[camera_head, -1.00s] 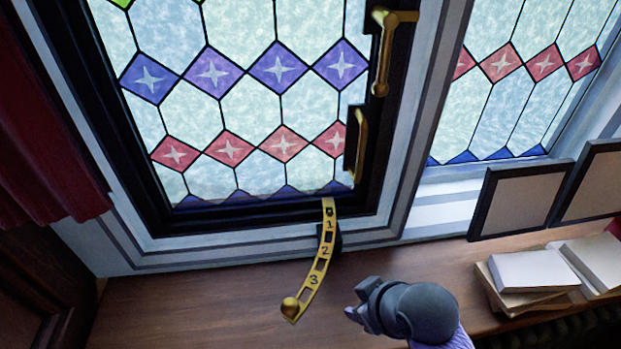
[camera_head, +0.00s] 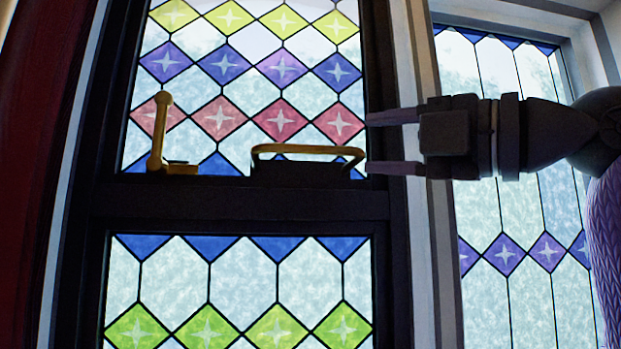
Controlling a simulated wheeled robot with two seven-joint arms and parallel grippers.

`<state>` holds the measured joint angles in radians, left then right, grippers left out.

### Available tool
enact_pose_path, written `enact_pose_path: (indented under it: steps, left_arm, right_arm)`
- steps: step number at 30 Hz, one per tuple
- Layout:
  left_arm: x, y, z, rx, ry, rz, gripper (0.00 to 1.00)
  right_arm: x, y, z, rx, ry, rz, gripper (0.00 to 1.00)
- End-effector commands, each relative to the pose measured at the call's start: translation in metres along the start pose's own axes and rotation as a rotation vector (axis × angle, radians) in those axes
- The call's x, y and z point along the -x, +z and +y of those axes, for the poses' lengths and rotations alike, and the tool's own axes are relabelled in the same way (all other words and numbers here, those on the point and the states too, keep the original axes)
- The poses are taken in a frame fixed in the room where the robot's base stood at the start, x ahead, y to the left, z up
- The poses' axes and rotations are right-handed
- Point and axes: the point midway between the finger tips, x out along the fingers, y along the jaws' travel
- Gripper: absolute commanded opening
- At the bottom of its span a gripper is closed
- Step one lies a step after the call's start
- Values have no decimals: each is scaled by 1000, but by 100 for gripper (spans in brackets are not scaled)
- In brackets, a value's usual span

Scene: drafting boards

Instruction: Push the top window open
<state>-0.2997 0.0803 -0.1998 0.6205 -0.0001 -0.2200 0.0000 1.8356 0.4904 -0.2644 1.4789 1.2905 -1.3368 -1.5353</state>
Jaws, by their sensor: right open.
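The top window (camera_head: 225,112) has a dark frame and leaded glass with yellow, purple and red star diamonds. Its lower rail carries a gold bar handle (camera_head: 308,149) on a dark base and, further left, an upright gold lever latch (camera_head: 158,132). My right gripper (camera_head: 368,143) comes in from the right with its two fingers pointing left, apart and empty. The fingertips overlap the right edge of the frame, just right of the handle; whether they touch it I cannot tell. My left gripper is out of view.
The lower window (camera_head: 175,280), with green star diamonds, sits below the dark cross rail (camera_head: 240,205). A separate leaded window (camera_head: 485,225) stands at the right behind my arm. A red curtain (camera_head: 40,150) hangs at the far left.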

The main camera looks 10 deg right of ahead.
Motion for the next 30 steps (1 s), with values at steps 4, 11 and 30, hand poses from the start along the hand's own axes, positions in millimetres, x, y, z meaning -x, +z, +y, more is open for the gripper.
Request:
enact_pose_path:
  steps: [4,11,30]
  left_arm:
    - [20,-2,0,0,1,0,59]
    - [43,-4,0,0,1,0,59]
    - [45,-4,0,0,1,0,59]
  right_arm:
    - [-34,0,4,-2,-5,5,52]
    - [-82,0,3,-3,-4,2,52]
    - [-93,0,-1,-2,-3,0,0]
